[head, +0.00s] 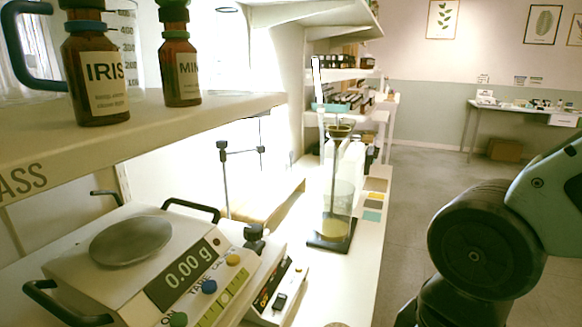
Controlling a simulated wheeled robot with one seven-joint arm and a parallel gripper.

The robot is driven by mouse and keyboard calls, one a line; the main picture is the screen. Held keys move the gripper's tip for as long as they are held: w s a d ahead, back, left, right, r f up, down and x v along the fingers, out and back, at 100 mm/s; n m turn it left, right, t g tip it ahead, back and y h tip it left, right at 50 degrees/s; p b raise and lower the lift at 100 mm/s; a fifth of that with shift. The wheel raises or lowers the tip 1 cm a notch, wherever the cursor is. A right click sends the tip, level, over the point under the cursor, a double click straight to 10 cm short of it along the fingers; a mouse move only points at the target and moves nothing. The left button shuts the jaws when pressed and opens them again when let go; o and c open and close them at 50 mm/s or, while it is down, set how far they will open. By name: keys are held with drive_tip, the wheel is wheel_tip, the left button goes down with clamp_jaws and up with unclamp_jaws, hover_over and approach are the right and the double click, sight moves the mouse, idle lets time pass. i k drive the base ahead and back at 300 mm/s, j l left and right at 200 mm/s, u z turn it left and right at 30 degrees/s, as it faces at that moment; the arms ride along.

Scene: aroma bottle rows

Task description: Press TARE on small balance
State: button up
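A cream balance (120,268) with a round metal pan (131,241) stands on the bench at the lower left. Its pan is bare and its display (184,275) reads 0.00 g. Its front has a green button (178,320), a blue button (209,287) and a yellow button (233,260). The label by the blue one seems to read TARE. A smaller white device (277,297) with a dark panel stands just to its right; I cannot tell whether it is the small balance. My arm shows at the right, but my gripper is out of the picture.
A shelf (180,121) overhangs the balance and holds an IRIS bottle (97,80), a second brown bottle (180,70) and a glass beaker (130,30). A tall glass vessel on a dark base (332,243) stands further along the bench. The floor (420,170) right of the bench is clear.

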sight(209, 287)
drive_tip(key=u, duration=1.25)
drive_tip(key=k+l, duration=0.1)
drive_tip(key=l, duration=0.2)
